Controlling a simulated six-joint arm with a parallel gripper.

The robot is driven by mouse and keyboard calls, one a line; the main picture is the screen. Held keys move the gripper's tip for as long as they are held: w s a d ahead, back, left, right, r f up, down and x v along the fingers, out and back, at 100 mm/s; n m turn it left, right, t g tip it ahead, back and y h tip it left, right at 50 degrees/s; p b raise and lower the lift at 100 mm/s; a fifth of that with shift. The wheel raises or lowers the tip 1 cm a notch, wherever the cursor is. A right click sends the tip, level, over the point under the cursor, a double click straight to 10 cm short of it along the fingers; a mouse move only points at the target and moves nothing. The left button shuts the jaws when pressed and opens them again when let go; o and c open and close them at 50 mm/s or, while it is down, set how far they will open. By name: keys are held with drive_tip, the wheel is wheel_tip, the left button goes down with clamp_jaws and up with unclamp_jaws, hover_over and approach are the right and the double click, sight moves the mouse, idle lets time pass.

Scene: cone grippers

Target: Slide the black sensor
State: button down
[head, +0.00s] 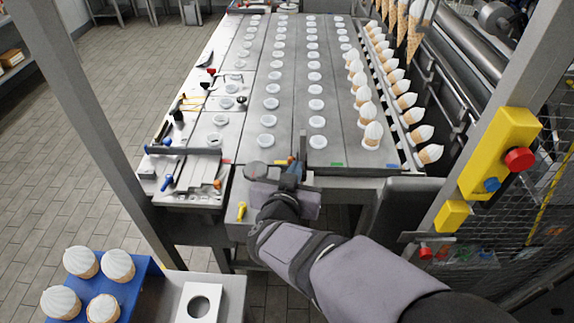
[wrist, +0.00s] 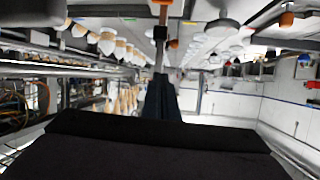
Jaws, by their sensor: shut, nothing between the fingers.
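My gripper (head: 297,170) is shut and empty at the near edge of the grey machine table (head: 345,158). In the wrist view its dark fingers (wrist: 161,98) point toward a vertical rod (wrist: 163,14). A small black block (wrist: 160,33) sits on that rod, with an orange part (wrist: 172,43) beside it; the block is probably the black sensor. In the head view a thin dark upright piece (head: 303,145) and an orange part (head: 290,160) show just beyond the fingers. Whether the fingers touch the block cannot be told; the gripper partly hides this spot.
Rows of white discs (head: 268,121) cover the table. Filled cones (head: 372,135) line its right side. Clamps and brackets (head: 180,165) crowd the left edge. A yellow control box (head: 500,150) stands right. A blue tray (head: 133,270) with cones is at lower left.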

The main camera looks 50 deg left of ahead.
drive_tip(key=s+a+t, duration=0.1)
drive_tip(key=s+a, duration=0.1)
drive_tip(key=s, duration=0.3)
drive_tip(key=d+f+p+x, duration=0.1)
drive_tip(key=f+p+x, duration=0.1)
drive_tip(key=x, duration=1)
drive_tip(key=shift+w+a+f+p, duration=0.2)
drive_tip(key=shift+f+p, duration=0.3)
drive_tip(key=shift+p, duration=0.3)
drive_tip(key=shift+f, duration=0.15)
wheel_tip(320, 180, down, 4)
drive_tip(key=shift+d+r+b, duration=0.1)
drive_tip(key=shift+r+b, duration=0.15)
drive_tip(key=shift+b, duration=0.95)
drive_tip(key=shift+r, duration=0.2)
